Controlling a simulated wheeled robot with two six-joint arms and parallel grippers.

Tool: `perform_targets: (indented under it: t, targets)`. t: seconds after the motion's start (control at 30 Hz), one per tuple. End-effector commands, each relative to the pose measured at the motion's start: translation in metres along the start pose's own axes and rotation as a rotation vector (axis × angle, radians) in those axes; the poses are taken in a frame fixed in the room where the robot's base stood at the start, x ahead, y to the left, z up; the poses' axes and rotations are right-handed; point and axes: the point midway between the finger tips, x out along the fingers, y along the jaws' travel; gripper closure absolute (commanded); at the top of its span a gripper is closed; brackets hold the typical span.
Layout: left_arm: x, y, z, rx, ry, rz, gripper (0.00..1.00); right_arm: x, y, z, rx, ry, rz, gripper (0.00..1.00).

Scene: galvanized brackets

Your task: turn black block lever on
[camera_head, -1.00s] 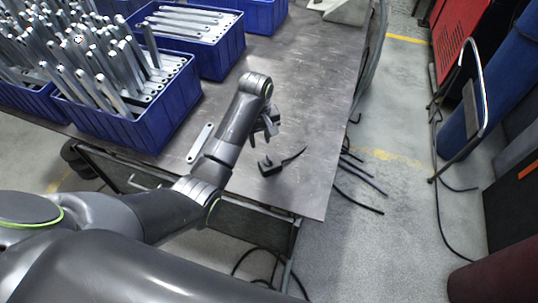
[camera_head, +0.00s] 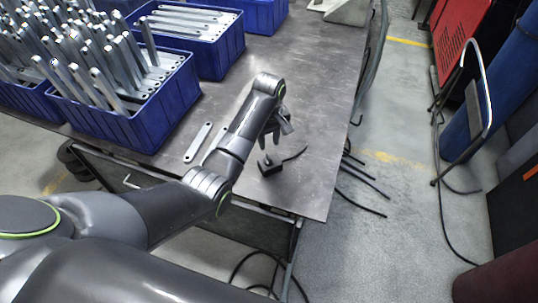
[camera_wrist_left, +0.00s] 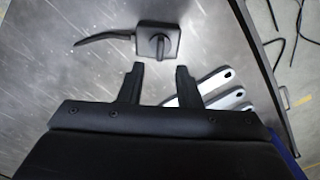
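The black block (camera_head: 270,168) sits on the metal table near its front right corner, with a black lead running from it. In the left wrist view the block (camera_wrist_left: 174,38) is at the top centre. Its small lever (camera_wrist_left: 160,46) points down the picture towards my gripper. My left gripper (camera_head: 270,141) is just beyond the block in the head view. In the left wrist view the left gripper (camera_wrist_left: 160,70) is open and empty, its fingertips apart and short of the lever, with the lever lined up between them. My right gripper is not in view.
A flat galvanized bracket (camera_head: 198,142) lies on the table (camera_head: 318,120) left of the block. Blue crates (camera_head: 158,128) full of brackets stand at the left and back.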

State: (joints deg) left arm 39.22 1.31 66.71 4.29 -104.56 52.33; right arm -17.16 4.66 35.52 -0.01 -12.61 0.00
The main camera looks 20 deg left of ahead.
Motion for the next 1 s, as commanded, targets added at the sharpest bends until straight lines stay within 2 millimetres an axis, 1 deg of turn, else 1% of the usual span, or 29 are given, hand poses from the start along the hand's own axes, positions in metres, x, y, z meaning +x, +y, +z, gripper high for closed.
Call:
perform_targets:
  t: [0.03,0.1,0.2,0.3,0.5,0.77,0.87,1.0]
  targets:
    - [0.013,-0.001,0.001,0.0,-0.004,-0.004,0.69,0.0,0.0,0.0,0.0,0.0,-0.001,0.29]
    - [0.027,-0.001,0.001,0.001,-0.003,-0.004,0.69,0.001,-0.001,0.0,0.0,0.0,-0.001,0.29]
    - [0.045,-0.001,0.001,0.001,-0.002,-0.003,0.69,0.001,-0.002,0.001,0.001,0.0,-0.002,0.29]
    - [0.058,-0.001,0.0,0.001,-0.001,-0.003,0.69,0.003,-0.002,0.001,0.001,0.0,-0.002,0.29]
    - [0.07,0.0,0.0,0.001,0.0,0.0,0.69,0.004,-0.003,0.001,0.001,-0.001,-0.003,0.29]
    - [0.071,0.0,0.0,0.001,0.0,0.0,0.69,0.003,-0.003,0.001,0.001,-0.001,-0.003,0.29]
    - [0.071,0.0,0.0,0.001,0.0,0.0,0.8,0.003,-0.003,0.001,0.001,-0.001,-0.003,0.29]
    - [0.07,-0.001,0.0,0.001,0.0,0.0,0.98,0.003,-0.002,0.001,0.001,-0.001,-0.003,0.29]
